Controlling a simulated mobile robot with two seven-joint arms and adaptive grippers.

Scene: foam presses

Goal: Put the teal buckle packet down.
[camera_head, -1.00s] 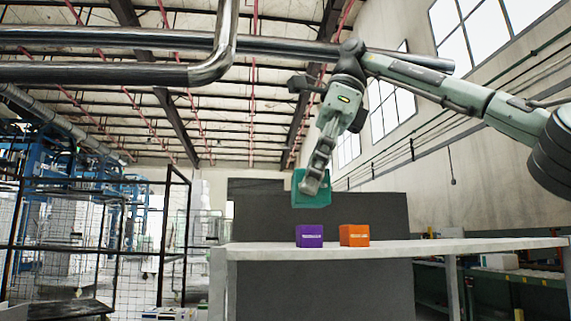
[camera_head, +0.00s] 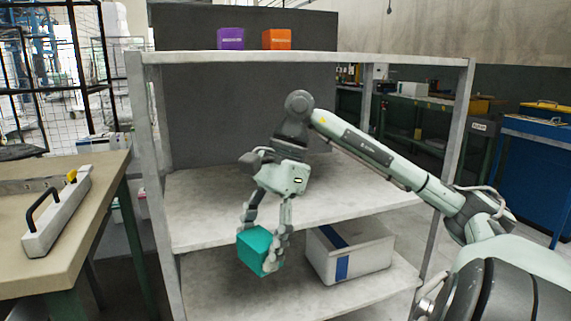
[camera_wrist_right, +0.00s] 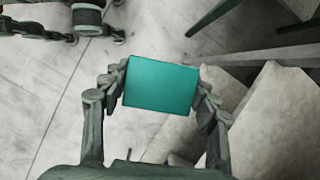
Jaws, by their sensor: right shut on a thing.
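The teal buckle packet (camera_head: 256,250) is a box-shaped teal block. My right gripper (camera_head: 264,246) is shut on it, with one finger on each side. In the head view the packet hangs in front of the shelf unit, at a height between the middle shelf (camera_head: 200,205) and the lower shelf (camera_head: 220,295). In the right wrist view the packet (camera_wrist_right: 161,84) sits between the two fingers, with grey floor behind it at the left. I cannot tell whether it touches a shelf edge. My left gripper is not in view.
A white box with a blue stripe (camera_head: 372,262) stands on the lower shelf. A purple box (camera_head: 230,38) and an orange box (camera_head: 277,39) stand on the top shelf (camera_head: 300,58). A workbench (camera_head: 105,185) is at the left. The middle shelf looks mostly bare.

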